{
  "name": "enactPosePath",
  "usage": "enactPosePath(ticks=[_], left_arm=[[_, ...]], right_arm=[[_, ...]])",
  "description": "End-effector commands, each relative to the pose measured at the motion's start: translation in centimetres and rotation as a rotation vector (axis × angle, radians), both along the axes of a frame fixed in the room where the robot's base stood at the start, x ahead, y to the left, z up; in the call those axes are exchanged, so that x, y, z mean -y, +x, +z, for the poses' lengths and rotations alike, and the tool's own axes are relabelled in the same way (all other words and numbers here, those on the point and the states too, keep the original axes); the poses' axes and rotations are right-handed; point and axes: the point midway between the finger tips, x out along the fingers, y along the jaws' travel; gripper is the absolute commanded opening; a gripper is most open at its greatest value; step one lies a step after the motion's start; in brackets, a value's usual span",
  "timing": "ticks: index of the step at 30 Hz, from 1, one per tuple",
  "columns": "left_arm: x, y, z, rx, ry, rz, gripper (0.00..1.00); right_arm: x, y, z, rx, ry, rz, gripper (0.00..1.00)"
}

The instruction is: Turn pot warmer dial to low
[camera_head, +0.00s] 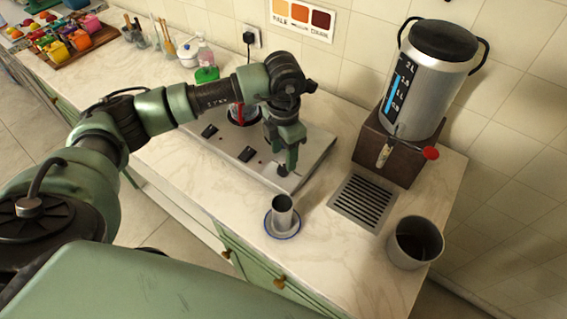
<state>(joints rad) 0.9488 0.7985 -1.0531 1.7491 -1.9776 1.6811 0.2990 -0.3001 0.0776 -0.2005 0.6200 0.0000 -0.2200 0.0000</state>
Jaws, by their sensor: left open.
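The pot warmer (268,175) is a flat steel unit on the marble counter near the wall. Two small black controls show on its front part, a left one (209,131) and a middle one (246,154). Their settings are too small to read. My left gripper (285,166) points down at the right part of the warmer, right of the middle control, with its jaws open. A small dark part shows at its fingertips; I cannot tell whether they touch it. My arm hides much of the warmer's back. My right gripper is out of view.
A steel cup on a saucer (270,230) stands in front of the warmer. A samovar (425,85) with a red-handled tap stands right, by a drain grate (345,206) and a grey bin (394,255). A red-marked vessel (240,114) is partly hidden behind my arm.

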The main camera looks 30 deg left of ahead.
Motion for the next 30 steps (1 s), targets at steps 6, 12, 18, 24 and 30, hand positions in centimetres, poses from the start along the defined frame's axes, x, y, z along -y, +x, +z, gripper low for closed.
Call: enactPosePath(ticks=[6,12,18,24,30], left_arm=[[0.0,0.0,2.7,0.001,0.000,-0.001,0.51],[0.0,0.0,3.3,0.000,0.000,0.000,0.51],[0.0,0.0,3.2,0.000,0.000,0.000,0.51],[0.0,0.0,3.4,0.000,0.000,0.000,0.51],[0.0,0.0,6.4,0.000,0.000,0.000,0.51]], right_arm=[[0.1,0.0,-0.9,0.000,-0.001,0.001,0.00],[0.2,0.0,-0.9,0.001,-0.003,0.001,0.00],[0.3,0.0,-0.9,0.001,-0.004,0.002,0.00],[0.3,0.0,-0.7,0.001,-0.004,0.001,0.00],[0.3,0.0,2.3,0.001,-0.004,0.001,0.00]])
